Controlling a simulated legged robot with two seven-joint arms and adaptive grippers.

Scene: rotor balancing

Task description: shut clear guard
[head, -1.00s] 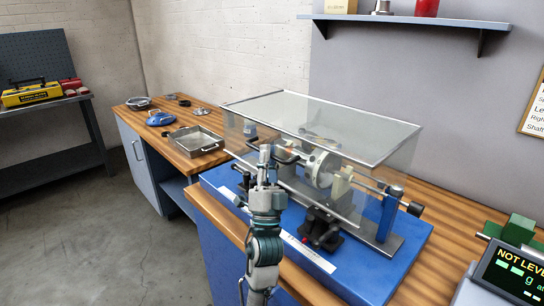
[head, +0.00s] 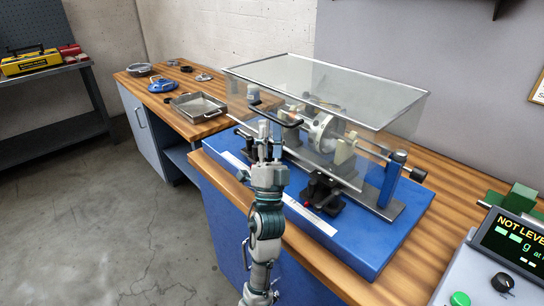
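The clear guard (head: 330,85) is a see-through box with thin metal edges over the rotor (head: 322,132) on the blue base (head: 370,245). I cannot tell whether its lower edge rests all the way down. My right gripper is out of view.
A metal tray (head: 198,107) and small parts lie on the wooden bench at the left. A control box with a lit screen (head: 512,240) stands at the lower right, near a green block (head: 520,198). Open floor lies at the left.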

